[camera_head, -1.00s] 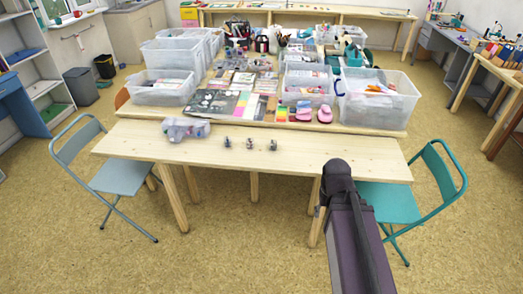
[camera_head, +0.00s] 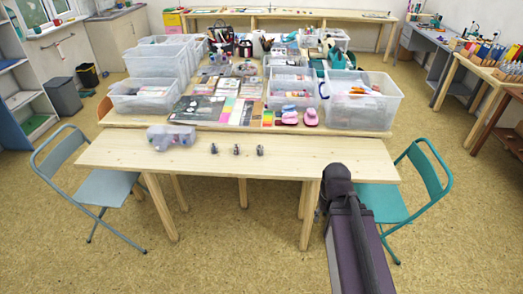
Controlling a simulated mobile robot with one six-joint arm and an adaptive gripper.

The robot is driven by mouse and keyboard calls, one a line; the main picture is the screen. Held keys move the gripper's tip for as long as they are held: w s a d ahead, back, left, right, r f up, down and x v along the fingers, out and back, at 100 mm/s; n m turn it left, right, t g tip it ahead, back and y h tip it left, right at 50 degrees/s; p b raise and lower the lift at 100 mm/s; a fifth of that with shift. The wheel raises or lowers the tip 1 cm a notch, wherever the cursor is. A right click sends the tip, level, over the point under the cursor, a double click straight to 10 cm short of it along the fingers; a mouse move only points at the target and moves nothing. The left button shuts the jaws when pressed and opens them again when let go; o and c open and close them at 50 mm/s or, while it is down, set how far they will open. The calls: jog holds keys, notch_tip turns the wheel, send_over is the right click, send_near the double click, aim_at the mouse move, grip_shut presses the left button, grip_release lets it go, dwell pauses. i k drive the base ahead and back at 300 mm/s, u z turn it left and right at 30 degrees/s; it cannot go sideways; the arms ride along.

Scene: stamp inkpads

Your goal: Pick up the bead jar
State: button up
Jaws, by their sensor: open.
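Three small dark-and-clear items stand in a row on the front wooden bench (camera_head: 330,168): a left one (camera_head: 214,148), a middle one (camera_head: 236,149) and a right one (camera_head: 260,150). A lumpy see-through container (camera_head: 171,137) with coloured contents sits to their left. I cannot tell which of these, if any, is the bead jar; they are too small and blurred. My dark arm rises at the lower right, in front of the bench's right end and apart from these items.
A table behind the bench holds clear bins, such as a large right one (camera_head: 362,102), a mat (camera_head: 196,109) and pink items (camera_head: 311,117). A grey chair (camera_head: 95,185) stands left, a teal chair (camera_head: 410,190) right.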

aim_at(260, 148)
jog(key=z, duration=0.05)
jog(key=i, duration=0.9)
jog(key=u, duration=0.05)
